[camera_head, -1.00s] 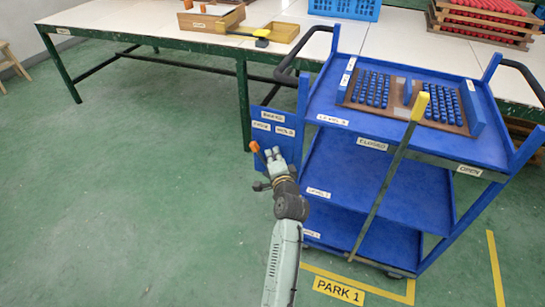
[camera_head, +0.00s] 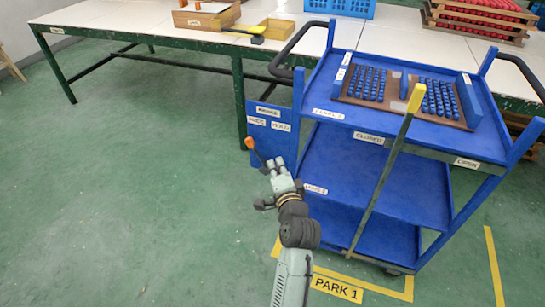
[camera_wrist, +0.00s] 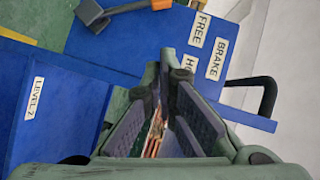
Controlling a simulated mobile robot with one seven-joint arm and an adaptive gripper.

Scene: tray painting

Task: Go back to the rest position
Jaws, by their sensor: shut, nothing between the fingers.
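My gripper (camera_head: 274,165) is shut and empty, held up in front of the left end of the blue cart (camera_head: 320,160). In the wrist view its two dark fingers (camera_wrist: 165,65) come together at the tips. A lever with an orange knob (camera_head: 249,143) stands just left of the fingertips, apart from them in the picture. Behind it is the cart's blue side panel (camera_head: 257,150) with several white labels. In the wrist view I read FREE (camera_wrist: 199,28) and BRAKE (camera_wrist: 216,59); a third label is partly hidden by my finger.
The cart carries racks of blue pegs (camera_head: 368,84) on top. A slanted bar with a yellow top (camera_head: 416,98) crosses its front. A long white table (camera_head: 150,32) with wooden boxes stands behind. The green floor (camera_head: 130,220) at left is clear.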

